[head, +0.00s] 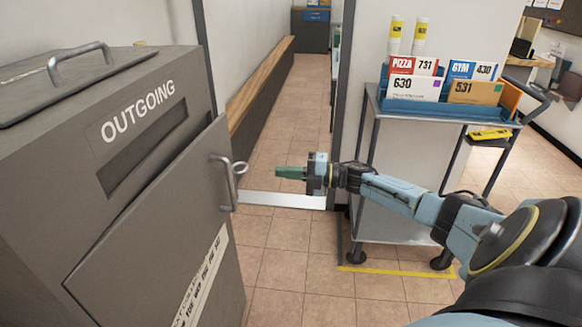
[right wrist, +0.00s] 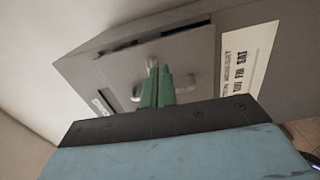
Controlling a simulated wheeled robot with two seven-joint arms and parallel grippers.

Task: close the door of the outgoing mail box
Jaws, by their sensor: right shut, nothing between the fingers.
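The grey outgoing mail box (head: 130,95) stands at the left in the head view, with OUTGOING lettered above a dark slot. Its door (head: 165,220) is below the slot and looks slightly ajar, its handle-side edge standing out from the box front. The door handle (head: 229,180) is a metal bar near the door's right edge. My right gripper (head: 277,172) has green fingers, shut and empty, pointing left at the handle, with a visible gap in the head view. In the right wrist view the fingers (right wrist: 155,78) overlap the handle (right wrist: 152,62); contact cannot be told. My left gripper is not in view.
A cart (head: 372,108) with a blue tray of mail and parcels stands right of centre, behind my right arm. A wall edge rises beside it. A wooden-topped ledge (head: 262,90) runs along the corridor's left side. The tiled floor between box and cart is mostly clear.

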